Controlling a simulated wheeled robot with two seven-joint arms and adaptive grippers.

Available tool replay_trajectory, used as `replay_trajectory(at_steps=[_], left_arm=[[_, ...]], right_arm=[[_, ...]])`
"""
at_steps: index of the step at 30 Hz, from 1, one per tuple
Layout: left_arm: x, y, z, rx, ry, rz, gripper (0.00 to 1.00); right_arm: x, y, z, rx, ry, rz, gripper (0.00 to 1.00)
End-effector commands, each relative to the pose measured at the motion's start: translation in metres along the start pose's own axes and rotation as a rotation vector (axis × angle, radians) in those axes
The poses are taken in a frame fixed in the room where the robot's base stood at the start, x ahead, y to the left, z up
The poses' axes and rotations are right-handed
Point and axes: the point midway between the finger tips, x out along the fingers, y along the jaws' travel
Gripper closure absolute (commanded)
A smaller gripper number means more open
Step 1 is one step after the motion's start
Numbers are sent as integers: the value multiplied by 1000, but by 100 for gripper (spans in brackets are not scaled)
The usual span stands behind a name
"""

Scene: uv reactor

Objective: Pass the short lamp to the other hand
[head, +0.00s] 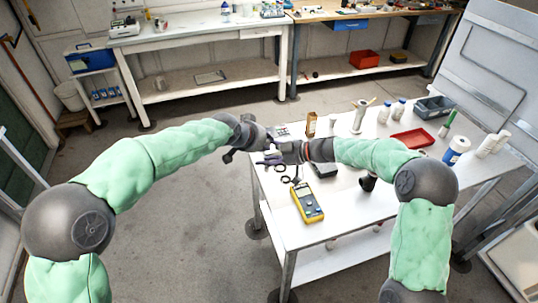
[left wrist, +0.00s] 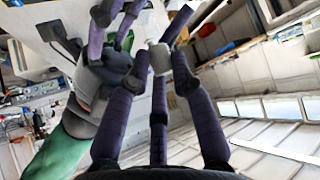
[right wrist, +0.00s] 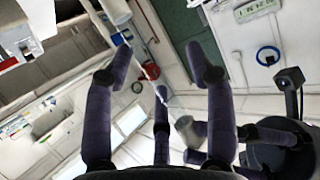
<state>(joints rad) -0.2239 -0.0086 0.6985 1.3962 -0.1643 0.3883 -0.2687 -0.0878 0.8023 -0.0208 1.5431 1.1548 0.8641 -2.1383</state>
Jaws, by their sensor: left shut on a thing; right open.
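The short lamp, a small pale cylinder (left wrist: 160,58), is between the fingertips of my left gripper (left wrist: 158,80) in the left wrist view. In the right wrist view its pale end (right wrist: 187,131) shows beside my right gripper's fingers. In the head view my left gripper (head: 259,143) and my right gripper (head: 283,153) are close together above the bench's left edge, and the lamp is mostly hidden there. My right gripper (right wrist: 160,75) is open, its fingers spread near the lamp. I cannot tell whether they touch it.
A white bench (head: 300,225) is beneath the grippers. It bears a yellow multimeter (head: 307,202), a red tray (head: 412,139), a grey bin (head: 434,106) and several bottles. Open floor (head: 190,220) lies left of the bench.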

Motion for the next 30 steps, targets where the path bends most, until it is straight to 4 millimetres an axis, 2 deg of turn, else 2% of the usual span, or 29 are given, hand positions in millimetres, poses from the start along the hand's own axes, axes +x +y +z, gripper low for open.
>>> replay_trajectory(at_steps=[3,5,9,10,13,14,16,17,26,30], left_arm=[[0,0,0,0,0,0,100],[0,0,0,0,0,0,100],[0,0,0,0,1,0,100],[0,0,0,0,1,-1,100],[0,-1,-1,0,3,-1,100],[-1,-1,-1,0,4,-2,74],[-1,-1,-2,0,5,-2,54],[-1,-1,-2,0,5,-2,49],[0,0,0,0,1,-1,49],[-8,0,-1,0,2,-1,49]], right_arm=[[0,0,0,0,0,0,44],[0,0,0,0,0,0,59],[0,0,0,0,0,-1,98],[0,-1,0,0,0,-2,100],[0,-1,0,0,0,-3,100],[0,-1,0,0,0,-4,100],[0,-2,0,0,0,-4,100],[0,-2,0,1,0,-4,100],[0,0,0,0,0,-1,100],[0,0,0,0,0,-1,100]])
